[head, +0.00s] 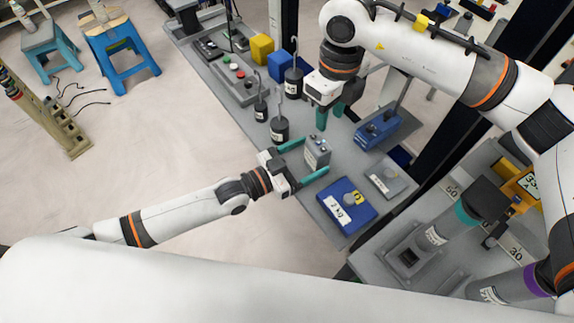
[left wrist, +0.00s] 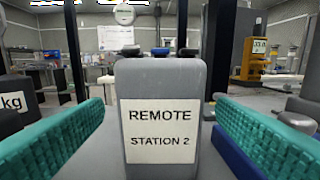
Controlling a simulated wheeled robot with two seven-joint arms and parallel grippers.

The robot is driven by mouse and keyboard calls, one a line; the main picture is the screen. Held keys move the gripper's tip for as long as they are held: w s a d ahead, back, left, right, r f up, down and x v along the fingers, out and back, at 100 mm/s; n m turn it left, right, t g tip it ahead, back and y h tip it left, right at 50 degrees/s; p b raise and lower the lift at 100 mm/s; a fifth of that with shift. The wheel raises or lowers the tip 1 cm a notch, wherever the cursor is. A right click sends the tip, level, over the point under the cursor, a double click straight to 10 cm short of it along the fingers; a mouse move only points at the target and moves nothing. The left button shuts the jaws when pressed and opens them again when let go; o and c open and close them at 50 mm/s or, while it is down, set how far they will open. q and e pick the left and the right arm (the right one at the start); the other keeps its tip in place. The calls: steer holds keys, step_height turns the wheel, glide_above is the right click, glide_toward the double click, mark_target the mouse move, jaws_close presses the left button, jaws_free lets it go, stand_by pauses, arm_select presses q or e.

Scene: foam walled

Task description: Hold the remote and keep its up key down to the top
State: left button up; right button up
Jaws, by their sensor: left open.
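The remote (head: 316,152) is an upright grey box on the grey table, with small keys on its top. In the left wrist view the remote (left wrist: 160,90) faces me, with a white label reading "REMOTE STATION 2" and two dark keys on its top edge. I cannot tell which key is up. My left gripper (head: 314,157) is open, its teal fingers on either side of the remote with a narrow gap at each side. My right gripper (head: 330,116) hangs fingers-down just behind the remote, its teal fingers apart and nothing seen between them.
A blue 2 kg block (head: 345,205) lies close in front of the remote. A grey block (head: 385,180) and a blue block (head: 377,130) lie to the right. Black hooked weights (head: 279,130) stand to the left. A control box (head: 234,80) sits farther back.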

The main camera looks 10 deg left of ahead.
mark_target(310, 157)
arm_select(q)
steer(key=shift+x, duration=1.65)
steer(key=c, duration=1.1)
steer(key=shift+c, duration=0.2)
arm_select(e)
jaws_close()
